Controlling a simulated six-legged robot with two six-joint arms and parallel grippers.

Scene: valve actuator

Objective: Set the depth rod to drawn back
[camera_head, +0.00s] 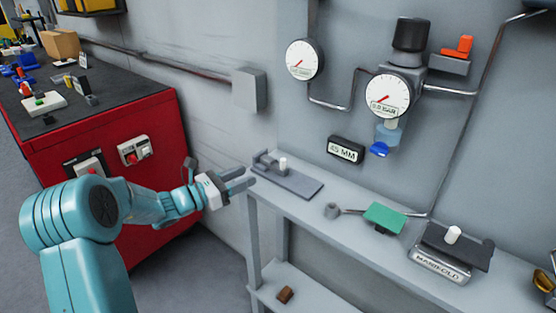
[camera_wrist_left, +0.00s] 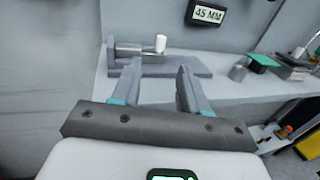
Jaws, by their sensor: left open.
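The depth rod (camera_wrist_left: 128,49) is a grey horizontal rod in a mount on a flat grey base plate (camera_head: 303,186), at the left end of the shelf. A white upright knob (camera_head: 283,163) stands on it; the knob also shows in the left wrist view (camera_wrist_left: 160,43). My left gripper (camera_head: 248,180) is open and empty, just left of the base plate in the head view. In the wrist view its fingers (camera_wrist_left: 158,82) point toward the rod, with the knob beyond the gap between them, apart from both. A black display (camera_head: 346,150) on the wall reads 45 MM. My right gripper is not in view.
A green plate (camera_head: 385,217) and a manifold block (camera_head: 440,265) stand further right on the shelf (camera_head: 335,221). Two gauges (camera_head: 305,60) and pipes are on the wall above. A red cabinet (camera_head: 70,140) is behind my left arm. A small brown block (camera_head: 285,295) lies on the lower shelf.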

